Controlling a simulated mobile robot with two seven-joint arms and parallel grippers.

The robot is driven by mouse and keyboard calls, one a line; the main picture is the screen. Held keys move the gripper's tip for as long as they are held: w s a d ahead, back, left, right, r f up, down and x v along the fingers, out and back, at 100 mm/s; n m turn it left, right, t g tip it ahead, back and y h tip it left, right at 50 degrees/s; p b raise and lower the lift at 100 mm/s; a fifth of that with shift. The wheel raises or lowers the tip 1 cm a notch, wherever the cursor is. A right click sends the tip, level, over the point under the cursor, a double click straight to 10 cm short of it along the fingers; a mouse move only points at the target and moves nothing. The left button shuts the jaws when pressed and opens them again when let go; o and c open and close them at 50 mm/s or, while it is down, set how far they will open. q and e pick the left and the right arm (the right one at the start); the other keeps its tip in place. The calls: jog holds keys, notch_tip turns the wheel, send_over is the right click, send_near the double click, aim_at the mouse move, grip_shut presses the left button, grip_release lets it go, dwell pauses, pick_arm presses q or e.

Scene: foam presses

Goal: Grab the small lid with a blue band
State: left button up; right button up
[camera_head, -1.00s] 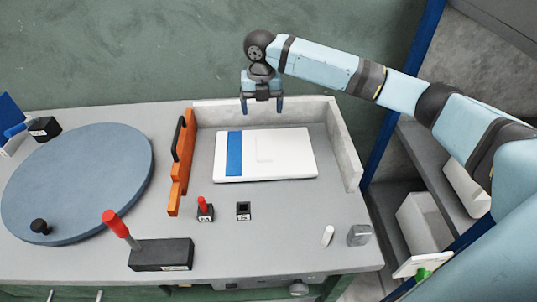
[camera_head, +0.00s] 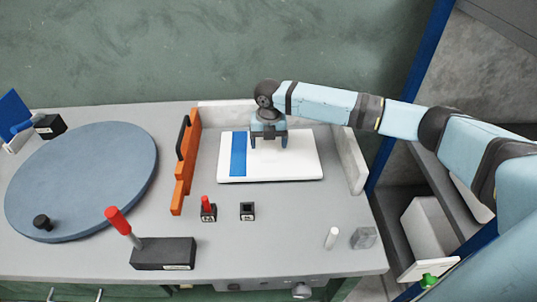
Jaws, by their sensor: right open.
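The small lid is a flat white rectangular panel (camera_head: 300,166) with a blue band (camera_head: 239,154) near its left end. It lies on the grey worktop in front of a low pale wall at the back. My right gripper (camera_head: 268,146) is open and empty, pointing down over the lid's middle, near a faint raised part that it now mostly hides. I cannot tell whether the fingertips touch the lid. My left gripper is not in view.
An orange fence (camera_head: 186,165) with a black handle stands left of the lid. A large blue-grey disc (camera_head: 82,180) lies further left. A red-handled lever block (camera_head: 163,253) and two small black blocks stand in front. A low wall (camera_head: 348,160) bounds the right.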

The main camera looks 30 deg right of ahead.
jog(key=shift+f, duration=0.7)
jog(key=shift+c, duration=0.5)
jog(key=c, duration=0.9)
jog(key=shift+r, duration=0.1)
